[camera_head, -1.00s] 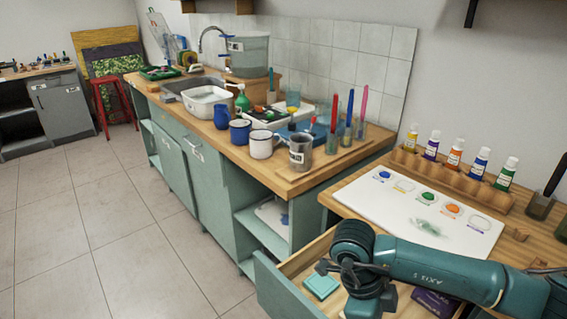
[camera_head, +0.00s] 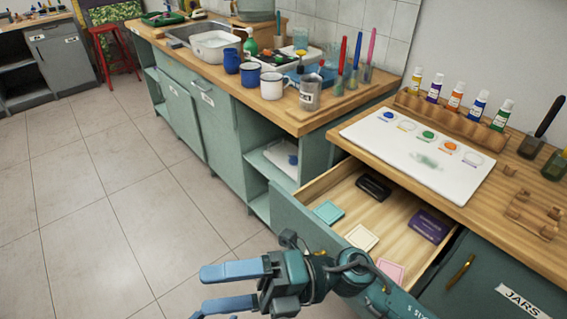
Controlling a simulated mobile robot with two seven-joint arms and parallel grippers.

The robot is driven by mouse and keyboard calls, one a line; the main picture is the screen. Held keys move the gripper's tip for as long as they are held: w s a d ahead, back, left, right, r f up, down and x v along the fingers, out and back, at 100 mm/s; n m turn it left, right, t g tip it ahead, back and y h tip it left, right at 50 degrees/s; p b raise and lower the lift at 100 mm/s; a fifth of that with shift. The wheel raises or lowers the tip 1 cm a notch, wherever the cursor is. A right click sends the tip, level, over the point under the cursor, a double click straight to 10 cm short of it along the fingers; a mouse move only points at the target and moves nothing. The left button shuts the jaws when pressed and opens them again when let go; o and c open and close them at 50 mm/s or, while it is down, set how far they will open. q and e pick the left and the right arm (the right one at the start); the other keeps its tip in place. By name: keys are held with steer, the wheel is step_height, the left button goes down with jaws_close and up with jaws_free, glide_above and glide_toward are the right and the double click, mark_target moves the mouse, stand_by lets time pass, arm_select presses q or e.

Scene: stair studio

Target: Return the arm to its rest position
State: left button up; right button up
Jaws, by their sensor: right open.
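My right arm comes in from the bottom right, and its gripper (camera_head: 218,288) hangs over the tiled floor, left of the open drawer (camera_head: 300,222). Its two blue fingers point left and stand apart with nothing between them. The arm's wrist passes in front of the drawer's near part and hides some of it. In the drawer lie a teal block (camera_head: 328,212), a cream block (camera_head: 361,238), a pink block (camera_head: 391,270), a dark block (camera_head: 373,187) and a purple box (camera_head: 429,226). My left gripper is not in view.
A white palette sheet (camera_head: 400,165) lies on the wooden worktop, below a rack of paint bottles (camera_head: 455,95). Mugs, including a white one (camera_head: 272,86), stand on the sink counter (camera_head: 297,118). A red stool (camera_head: 117,52) stands far left. The tiled floor (camera_head: 110,210) is clear.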

steer(key=w+d+f+m+t+h, duration=0.25)
steer(key=w+d+m+t, duration=0.3)
steer(key=m+t, duration=0.55)
steer(key=w+d+f+m+t+h, duration=0.1)
steer(key=w+d+m+t+h, duration=0.4)
steer(key=m+t, duration=0.7)
steer(key=s+d+f+m+g+h, duration=0.3)
steer(key=d+f+m, duration=0.3)
steer(key=f, duration=0.3)
steer(key=s+d+f+m+g+h+p, duration=0.1)
steer(key=s+d+f+m+g+h, duration=0.3)
steer(key=f+m, duration=0.3)
step_height(320, 180, down, 2)
steer(key=shift+s+d+f+m+g+h, duration=0.2)
steer(key=shift+s+d+m+g+h, duration=0.15)
steer(key=shift+d+h, duration=0.5)
steer(key=shift+c, duration=0.3)
